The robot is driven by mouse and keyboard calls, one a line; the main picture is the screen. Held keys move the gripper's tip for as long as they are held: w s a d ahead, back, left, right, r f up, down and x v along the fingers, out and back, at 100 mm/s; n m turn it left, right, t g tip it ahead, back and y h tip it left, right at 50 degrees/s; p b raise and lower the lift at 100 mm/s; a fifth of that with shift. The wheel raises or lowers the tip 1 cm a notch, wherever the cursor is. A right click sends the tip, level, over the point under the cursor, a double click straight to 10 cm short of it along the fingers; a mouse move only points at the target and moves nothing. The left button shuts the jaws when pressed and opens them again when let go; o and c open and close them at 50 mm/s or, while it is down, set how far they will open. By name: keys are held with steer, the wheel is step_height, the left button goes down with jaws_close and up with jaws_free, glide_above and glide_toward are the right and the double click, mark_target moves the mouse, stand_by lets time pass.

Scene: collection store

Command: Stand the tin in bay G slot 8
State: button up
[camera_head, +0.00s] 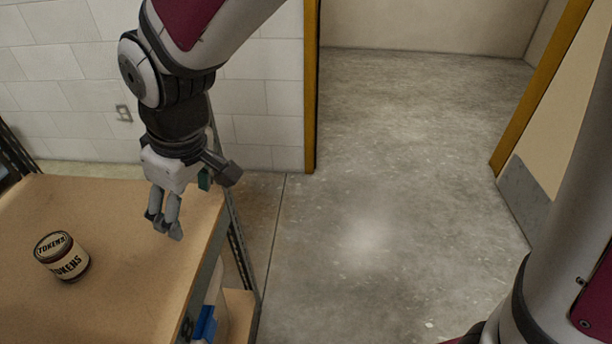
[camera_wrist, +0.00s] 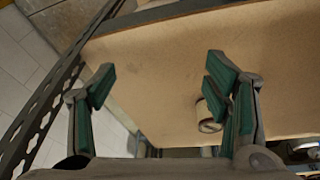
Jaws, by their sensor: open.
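The tin (camera_head: 63,258) is a short, round, dark and cream can labelled "TOKENS". It stands upright on a brown shelf top (camera_head: 130,285) at the left of the head view. In the wrist view the tin (camera_wrist: 207,122) shows partly behind the right finger. My gripper (camera_head: 165,228) hangs over the right end of the shelf top, to the right of the tin and apart from it. In the wrist view my gripper (camera_wrist: 165,85) has its green-padded fingers spread wide with nothing between them. No bay G or slot 8 marking can be made out.
A dark perforated metal upright (camera_head: 240,255) stands at the shelf's right end. A blue object (camera_head: 205,322) sits on a lower level. Bare concrete floor (camera_head: 400,170) and a yellow-framed doorway (camera_head: 311,90) lie to the right. A white block wall (camera_head: 60,100) is behind.

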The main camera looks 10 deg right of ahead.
steer(key=s+d+r+m+h, duration=0.1)
steer(key=s+d+r+m, duration=0.2)
steer(key=d, duration=0.7)
steer(key=s+d+r+m+h, duration=0.1)
steer(key=s+d+r+m, duration=0.25)
steer(key=d, duration=0.65)
steer(key=s+d+m, duration=0.2)
steer(key=s+d, duration=0.3)
steer(key=s, duration=0.2)
steer(key=s+d+m+g, duration=0.1)
steer(key=s+d+m, duration=0.2)
steer(key=s+d, duration=0.2)
steer(key=s, duration=0.3)
steer(key=shift+s+f+g, duration=0.3)
steer(key=shift+f, duration=0.1)
steer(key=shift+m, duration=0.25)
step_height(320, 180, up, 23)
steer(key=t+p, duration=0.3)
steer(key=p, duration=1.8)
steer(key=shift+f+t, duration=0.15)
steer(key=shift+t, duration=0.15)
steer(key=shift+w, duration=0.1)
